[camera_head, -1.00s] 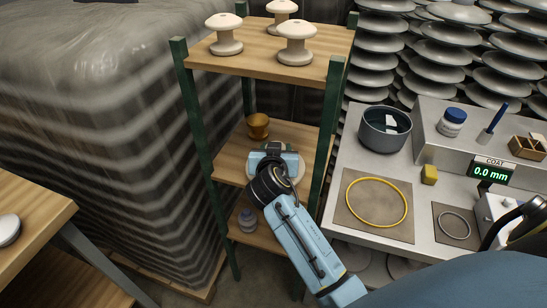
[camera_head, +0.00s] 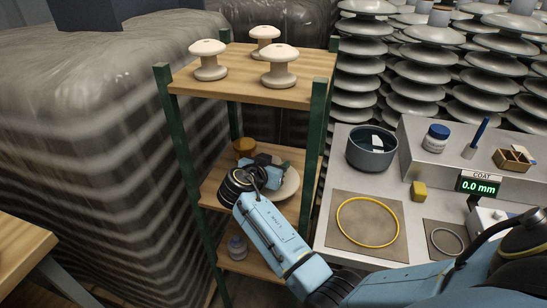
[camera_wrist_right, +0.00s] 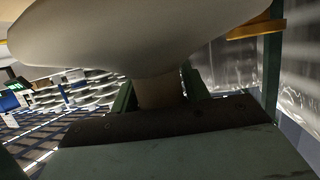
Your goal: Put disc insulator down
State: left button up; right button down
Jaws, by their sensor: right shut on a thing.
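The disc insulator, a cream disc (camera_head: 289,186), shows at the middle shelf of the green-posted rack, partly covered by my right gripper (camera_head: 268,174). The gripper is shut on it. In the right wrist view the disc (camera_wrist_right: 130,35) fills the top, and its narrower stem (camera_wrist_right: 162,92) goes down behind the dark jaw edge (camera_wrist_right: 160,120). I cannot tell whether the disc touches the shelf. My left gripper is not in view.
Several cream insulators (camera_head: 279,66) stand on the top shelf (camera_head: 240,82). A small insulator (camera_head: 237,247) is below. A workbench (camera_head: 325,230) stands right of the rack.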

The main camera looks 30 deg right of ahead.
jog(key=shift+f, duration=1.75)
jog(key=c, duration=1.1)
grip_release()
jog(key=shift+f+b, duration=0.25)
jog(key=shift+b, duration=0.1)
jog(key=shift+c, duration=0.2)
jog(key=o, duration=0.4)
jog(key=shift+o, duration=0.2)
jog(key=shift+r, duration=0.1)
jog(key=shift+r, duration=0.1)
jog(key=v, duration=1.2)
jog(key=shift+s, duration=0.1)
